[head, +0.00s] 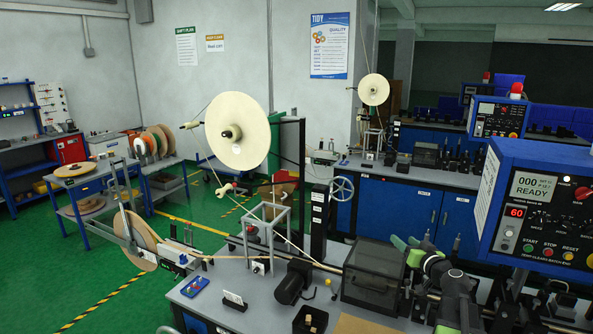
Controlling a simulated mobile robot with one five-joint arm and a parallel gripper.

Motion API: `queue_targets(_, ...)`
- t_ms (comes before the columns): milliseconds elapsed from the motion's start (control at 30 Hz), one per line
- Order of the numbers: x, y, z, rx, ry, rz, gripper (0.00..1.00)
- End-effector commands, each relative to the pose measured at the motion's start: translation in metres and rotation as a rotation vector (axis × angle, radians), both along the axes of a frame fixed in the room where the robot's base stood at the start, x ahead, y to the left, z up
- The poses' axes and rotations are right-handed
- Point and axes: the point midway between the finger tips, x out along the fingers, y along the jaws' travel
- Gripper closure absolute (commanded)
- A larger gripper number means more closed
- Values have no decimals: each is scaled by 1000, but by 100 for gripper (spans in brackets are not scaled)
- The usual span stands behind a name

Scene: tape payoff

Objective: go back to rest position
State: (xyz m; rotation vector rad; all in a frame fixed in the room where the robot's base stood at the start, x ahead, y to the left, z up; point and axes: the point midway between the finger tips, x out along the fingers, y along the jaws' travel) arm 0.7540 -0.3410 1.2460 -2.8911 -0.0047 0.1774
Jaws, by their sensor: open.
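My gripper (407,250) is at the lower right of the head view, with its green fingers apart and nothing seen between them. It is above the grey workbench (225,275), near a dark lidded box (372,272). My dark arm with green parts runs from it down to the bottom edge. The pale tape reel (237,134) is mounted upright on the payoff stand, left of my gripper and well apart from it. A tape strand runs down from the reel area towards the bench.
A control box (540,205) reading READY stands close on the right. A black motor-like part (294,281), a blue tray (194,286) and a small black bin (310,320) are on the bench. Green floor is open at the left, beside a cart with reels (76,169).

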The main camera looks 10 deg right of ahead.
Motion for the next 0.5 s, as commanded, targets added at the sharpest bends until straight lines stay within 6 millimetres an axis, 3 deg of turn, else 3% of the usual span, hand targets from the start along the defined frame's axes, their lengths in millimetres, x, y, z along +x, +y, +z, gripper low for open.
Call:
queue_targets(33,13,45,-16,-16,29,74,46)
queue_targets(133,29,129,-43,-51,100,216,46)
queue_targets(267,31,236,-83,-98,222,399,46)
queue_targets(300,27,269,-98,-113,268,455,46)
queue_targets(400,6,342,-136,-156,403,582,46)
queue_targets(500,-27,399,-177,-208,574,678,46)
